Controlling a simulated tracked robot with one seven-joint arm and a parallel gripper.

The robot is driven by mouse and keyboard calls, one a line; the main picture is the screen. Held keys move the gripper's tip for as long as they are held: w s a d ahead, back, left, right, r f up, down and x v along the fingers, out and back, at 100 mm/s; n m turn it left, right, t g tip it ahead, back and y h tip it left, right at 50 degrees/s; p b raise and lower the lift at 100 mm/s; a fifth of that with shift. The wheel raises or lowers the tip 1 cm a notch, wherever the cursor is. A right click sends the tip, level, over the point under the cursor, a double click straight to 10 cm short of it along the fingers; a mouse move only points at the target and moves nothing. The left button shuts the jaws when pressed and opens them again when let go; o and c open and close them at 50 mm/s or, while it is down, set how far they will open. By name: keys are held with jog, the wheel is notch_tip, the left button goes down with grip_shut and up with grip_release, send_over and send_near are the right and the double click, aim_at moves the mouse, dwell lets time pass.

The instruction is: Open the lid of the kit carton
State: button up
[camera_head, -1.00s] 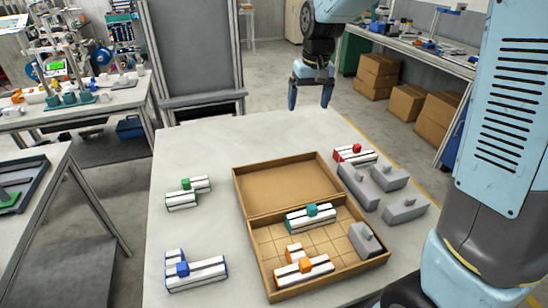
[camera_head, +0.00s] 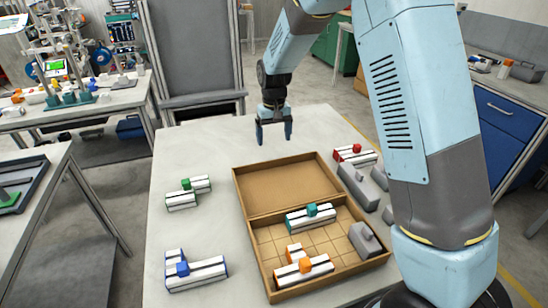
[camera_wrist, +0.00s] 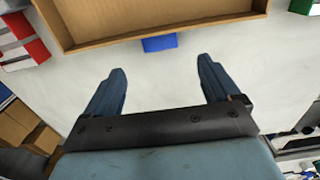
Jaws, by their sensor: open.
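The kit carton (camera_head: 262,262) is a brown box on the light table, with a gridded base holding several pieces. Its lid (camera_head: 285,184) is swung open and lies back on the far side, hollow side up; its wall also shows in the wrist view (camera_wrist: 165,33). A blue tab (camera_wrist: 160,43) sticks out from the lid's outer edge in the wrist view. My gripper (camera_head: 274,136) is open and empty, above the table just beyond the lid's far edge. In the wrist view its fingers (camera_wrist: 161,72) point toward the tab, apart from it.
A white piece with a green block (camera_head: 188,193) and one with a blue block (camera_head: 194,272) lie left of the carton. A red-block piece (camera_head: 355,154) and grey blocks (camera_head: 360,184) lie to the right. The table's far left is clear.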

notch_tip(320, 180, down, 9)
jog(key=shift+f, duration=0.1)
dwell(0.3)
jog(key=shift+c, duration=0.3)
